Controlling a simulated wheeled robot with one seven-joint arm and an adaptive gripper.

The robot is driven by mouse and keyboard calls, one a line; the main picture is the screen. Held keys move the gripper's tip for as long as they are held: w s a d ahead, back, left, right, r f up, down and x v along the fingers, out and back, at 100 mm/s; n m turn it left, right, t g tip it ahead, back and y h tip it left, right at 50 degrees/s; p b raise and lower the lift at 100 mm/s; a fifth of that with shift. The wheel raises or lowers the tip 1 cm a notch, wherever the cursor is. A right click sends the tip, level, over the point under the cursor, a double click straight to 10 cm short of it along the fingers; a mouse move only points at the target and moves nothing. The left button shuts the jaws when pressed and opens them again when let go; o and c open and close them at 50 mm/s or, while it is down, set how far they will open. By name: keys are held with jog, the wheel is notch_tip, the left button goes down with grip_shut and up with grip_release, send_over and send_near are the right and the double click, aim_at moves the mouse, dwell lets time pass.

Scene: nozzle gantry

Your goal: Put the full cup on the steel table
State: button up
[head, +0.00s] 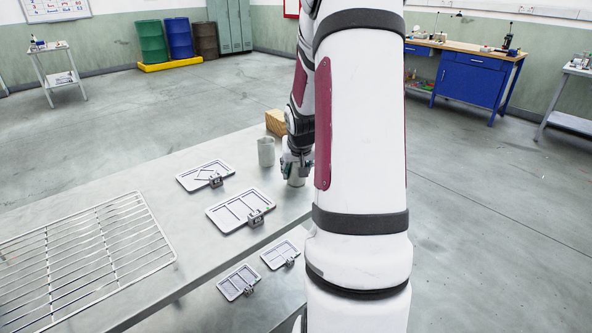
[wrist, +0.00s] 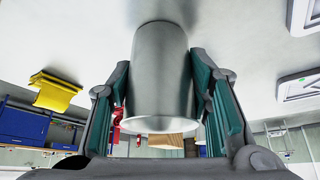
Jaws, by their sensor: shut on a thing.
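A grey metal cup (head: 297,180) is between the fingers of my gripper (head: 296,167), at the right part of the steel table (head: 222,152). In the wrist view the same cup (wrist: 160,75) looks upside down, its rim low in the picture and its base toward the tabletop. Both teal finger pads press its sides. It looks upright. I cannot tell whether its base touches the table, and its contents are hidden. A second grey cup (head: 265,151) stands on the table just left of my gripper.
A wooden block (head: 276,122) is behind the cups. Two divided trays (head: 240,211) (head: 205,175) and a wire rack (head: 85,250) lie to the left. My arm hides the table's right end.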

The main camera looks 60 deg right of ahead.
jog(key=o, duration=1.2)
jog(key=shift+f, duration=0.1)
jog(key=shift+o, duration=0.2)
